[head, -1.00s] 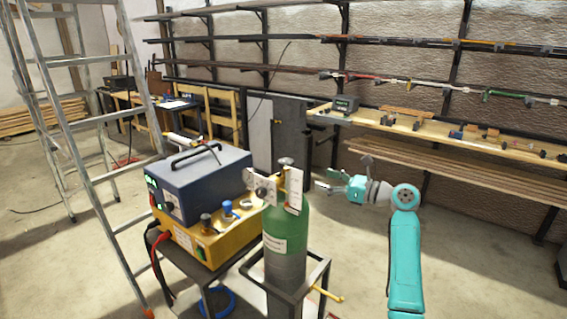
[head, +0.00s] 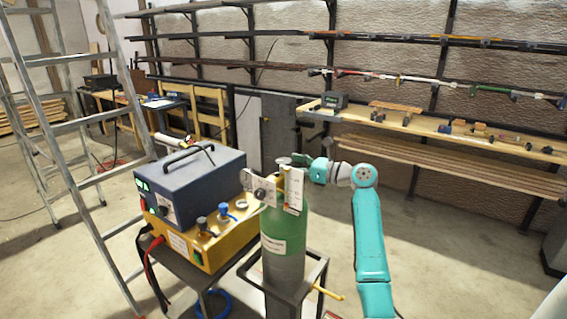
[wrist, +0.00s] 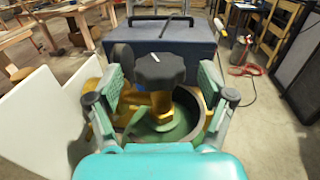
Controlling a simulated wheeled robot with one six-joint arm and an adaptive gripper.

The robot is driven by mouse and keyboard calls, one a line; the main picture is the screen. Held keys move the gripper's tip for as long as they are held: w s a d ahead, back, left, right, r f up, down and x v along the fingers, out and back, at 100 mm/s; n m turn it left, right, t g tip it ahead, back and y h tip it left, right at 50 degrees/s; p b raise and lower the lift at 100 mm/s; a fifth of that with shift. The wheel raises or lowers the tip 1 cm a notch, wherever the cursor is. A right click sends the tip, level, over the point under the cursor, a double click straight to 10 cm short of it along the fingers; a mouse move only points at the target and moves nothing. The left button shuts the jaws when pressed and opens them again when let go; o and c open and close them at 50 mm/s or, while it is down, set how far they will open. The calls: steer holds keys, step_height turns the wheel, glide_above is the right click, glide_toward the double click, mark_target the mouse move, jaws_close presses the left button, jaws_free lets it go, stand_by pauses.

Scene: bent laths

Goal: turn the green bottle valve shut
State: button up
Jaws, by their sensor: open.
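The green bottle (head: 287,232) stands upright in a dark metal frame in the head view. White plates (head: 293,188) hang at its top and hide part of its fittings. Its dark, lobed valve knob (wrist: 159,69) with a white mark sits on a brass stem in the wrist view. The green bottle's top (wrist: 172,128) shows below it. My gripper (wrist: 158,84) is open, with one finger on each side of the knob and gaps showing between. In the head view my gripper (head: 302,160) is at the bottle's top, partly hidden by the plates.
A blue-grey box (head: 192,185) with a black handle sits on a yellow unit (head: 195,238) left of the bottle. A ladder (head: 75,150) stands further left. A yellow lever (head: 328,291) juts from the frame. Open floor lies to the right.

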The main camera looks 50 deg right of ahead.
steer(key=shift+x, duration=1.35)
steer(key=c, duration=1.2)
steer(key=shift+a+m+h, duration=0.2)
steer(key=shift+m+h, duration=0.4)
steer(key=shift+h, duration=0.3)
steer(key=shift+d+m+t+h, duration=0.1)
steer(key=shift+m+t+h, duration=0.1)
steer(key=shift+m+h, duration=0.85)
steer(key=shift+d+m+t+h, duration=0.15)
steer(key=shift+m+h, duration=0.4)
steer(key=shift+h, duration=0.9)
steer(key=shift+a, duration=0.1)
steer(key=o, duration=1.2)
